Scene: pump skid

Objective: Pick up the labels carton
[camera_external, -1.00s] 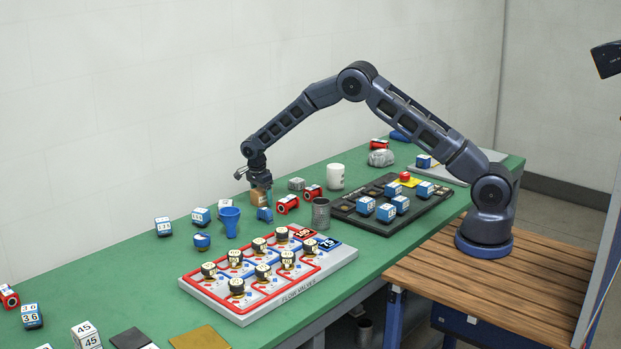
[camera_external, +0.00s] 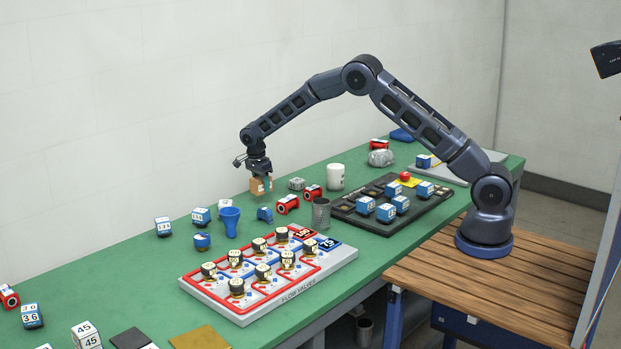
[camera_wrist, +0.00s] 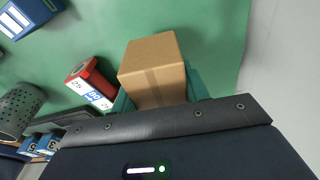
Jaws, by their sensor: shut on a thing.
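The labels carton is a small brown cardboard box (camera_external: 261,186). In the wrist view the carton (camera_wrist: 153,66) shows its top and a taped side. My gripper (camera_external: 260,174) is shut on it, with a teal finger on each side of the carton in the wrist view. In the external view the carton hangs below my gripper near the back edge of the green table, by the wall. I cannot tell exactly how high it is above the table.
Red blocks (camera_external: 288,204), a blue part (camera_external: 265,214), a blue funnel (camera_external: 229,221) and a grey mesh cup (camera_external: 320,213) stand near. A white mug (camera_external: 335,176) is to the right. The flow valves board (camera_external: 330,262) lies in front.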

